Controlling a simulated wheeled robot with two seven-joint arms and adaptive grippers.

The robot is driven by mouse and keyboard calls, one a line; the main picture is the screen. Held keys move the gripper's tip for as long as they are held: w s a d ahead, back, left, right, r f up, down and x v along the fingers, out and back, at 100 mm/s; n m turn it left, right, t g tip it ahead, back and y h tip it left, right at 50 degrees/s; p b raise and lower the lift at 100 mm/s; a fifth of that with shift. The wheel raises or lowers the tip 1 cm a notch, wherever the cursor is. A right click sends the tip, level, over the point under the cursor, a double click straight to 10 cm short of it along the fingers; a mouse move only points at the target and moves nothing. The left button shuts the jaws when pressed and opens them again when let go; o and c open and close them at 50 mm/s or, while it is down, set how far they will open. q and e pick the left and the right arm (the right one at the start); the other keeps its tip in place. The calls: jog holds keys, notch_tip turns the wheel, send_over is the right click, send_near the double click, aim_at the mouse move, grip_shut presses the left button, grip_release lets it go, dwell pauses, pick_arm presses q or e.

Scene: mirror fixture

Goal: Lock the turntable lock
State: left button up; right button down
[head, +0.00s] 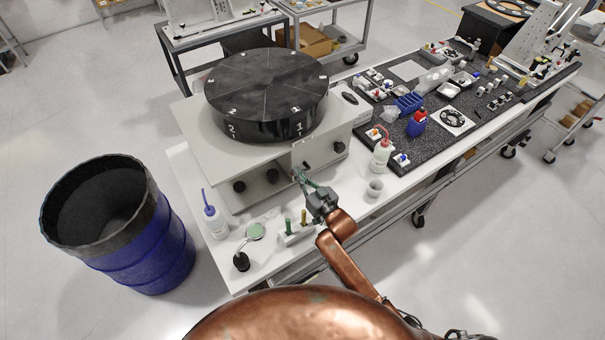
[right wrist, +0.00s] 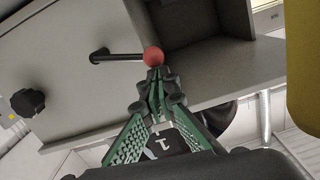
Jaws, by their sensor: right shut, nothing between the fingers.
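The turntable (head: 266,85) is a round black disc with white numbers, on top of a grey housing (head: 200,150). In the right wrist view, the lock is a thin black lever (right wrist: 118,57) on the housing face, ending in a red ball (right wrist: 153,56). The lever lies about level in that picture, with the ball at its right end. My right gripper (head: 299,177) is at the front of the housing, shut and empty. Its fingertips (right wrist: 158,73) are right by the ball; I cannot tell if they touch it. My left gripper is out of view.
A black knob (right wrist: 28,102) is on the housing face. On the white table near my right arm are a wash bottle (head: 215,222), a red-capped bottle (head: 381,155) and a small cup (head: 375,187). A blue barrel (head: 150,250) stands on the floor at left.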

dwell(0.3)
jog(key=s+d+r+p, duration=0.2)
jog(key=s+d+r, duration=0.2)
jog(key=s, duration=0.5)
jog(key=shift+s+d+r, duration=0.15)
jog(key=shift+d+r, duration=0.05)
jog(key=shift+d, duration=0.6)
